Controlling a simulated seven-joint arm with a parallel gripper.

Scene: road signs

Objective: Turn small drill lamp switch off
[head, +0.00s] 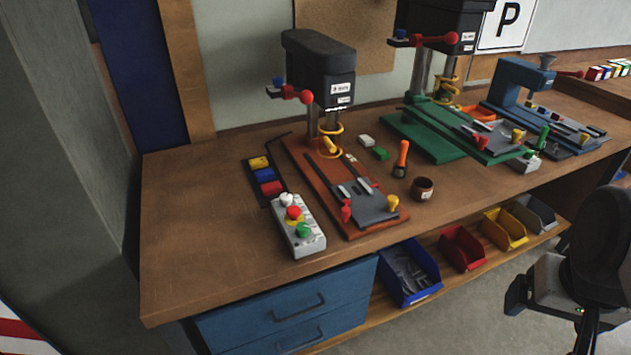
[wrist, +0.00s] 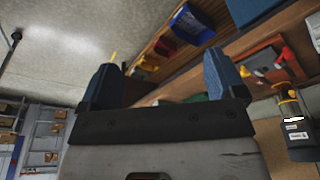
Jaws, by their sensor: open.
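The small drill (head: 318,62) has a black head and stands on an orange base (head: 318,200) at the left of the bench. A thin bright strip shows under its head, by the labels. A grey control box (head: 302,238) with white, red and green knobs lies left of the base. I cannot tell which part is the lamp switch. My gripper shows in the wrist view (wrist: 160,62), its two blue-grey fingers wide apart with nothing between them. In the head view my arm is at the lower right, in front of the bench and well away from the small drill.
A larger drill on a green base (head: 425,135) and a blue machine (head: 520,82) stand to the right. A screwdriver (head: 402,158) and a brown cup (head: 422,188) stand beside the orange base. Bins, including a blue one (head: 408,285), sit below. The bench's front left is clear.

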